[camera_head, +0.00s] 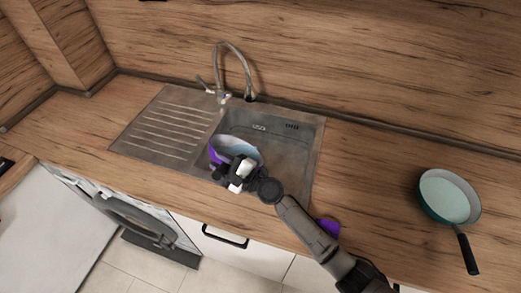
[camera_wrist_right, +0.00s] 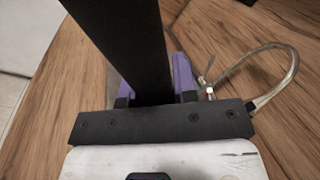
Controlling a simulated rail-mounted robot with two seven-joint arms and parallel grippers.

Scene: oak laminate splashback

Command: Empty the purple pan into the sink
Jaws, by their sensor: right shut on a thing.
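The purple pan (camera_head: 217,157) is over the left part of the steel sink (camera_head: 297,150), with its pale interior partly showing. It looks tilted, and I cannot tell whether anything is in it. My right gripper (camera_head: 240,177) is shut on the purple pan at its near side and hides part of it. My left gripper is not in view.
A faucet (camera_head: 233,75) rises behind the sink, with a ribbed drainboard (camera_head: 165,125) on the left. A teal pan (camera_head: 445,197) lies on the right counter. A small purple thing (camera_head: 328,226) shows beside my right arm. The counter between sink and teal pan is mostly clear.

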